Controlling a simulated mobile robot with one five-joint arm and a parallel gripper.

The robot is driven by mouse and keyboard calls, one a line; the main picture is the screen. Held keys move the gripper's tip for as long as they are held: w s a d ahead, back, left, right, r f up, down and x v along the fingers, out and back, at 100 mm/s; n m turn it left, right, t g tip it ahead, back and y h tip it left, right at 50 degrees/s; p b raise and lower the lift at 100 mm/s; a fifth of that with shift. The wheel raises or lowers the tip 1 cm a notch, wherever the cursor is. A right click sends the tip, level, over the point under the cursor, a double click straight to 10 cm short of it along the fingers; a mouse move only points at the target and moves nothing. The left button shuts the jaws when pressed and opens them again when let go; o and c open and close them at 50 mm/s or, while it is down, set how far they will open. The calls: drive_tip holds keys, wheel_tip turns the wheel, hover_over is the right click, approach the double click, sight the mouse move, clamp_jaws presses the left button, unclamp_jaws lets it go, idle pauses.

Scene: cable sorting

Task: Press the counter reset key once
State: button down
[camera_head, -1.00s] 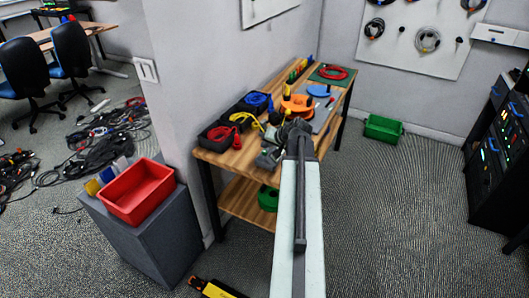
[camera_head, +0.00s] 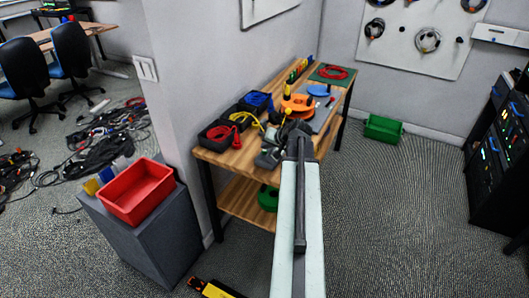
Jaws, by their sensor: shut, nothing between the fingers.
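My arm reaches forward from the bottom of the view to the near right edge of the wooden workbench (camera_head: 225,162). My gripper (camera_head: 272,152) is at the arm's far end, over the front part of the bench top; it is small and partly hidden by the arm's wrist, and it is shut and empty. A grey device (camera_head: 266,160) seems to be at the gripper, but it blends with the dark wrist. I cannot make out a counter or its reset key.
Black trays with red cable (camera_head: 221,134), yellow cable and blue cable line the bench's left side. An orange reel (camera_head: 298,103) and a green mat (camera_head: 332,73) lie farther back. A red bin (camera_head: 137,192) stands on a grey cabinet. Floor right of the bench is clear up to a green crate (camera_head: 383,128).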

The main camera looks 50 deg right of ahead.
sight(266, 152)
drive_tip(key=shift+f+b, duration=0.55)
idle(0.4)
drive_tip(key=shift+r, duration=0.15)
drive_tip(key=shift+r+p, duration=0.85)
drive_tip(key=shift+p, duration=0.15)
wheel_tip(266, 152, up, 5)
drive_tip(key=p, duration=0.5)
drive_tip(key=shift+r, duration=0.1)
idle(0.5)
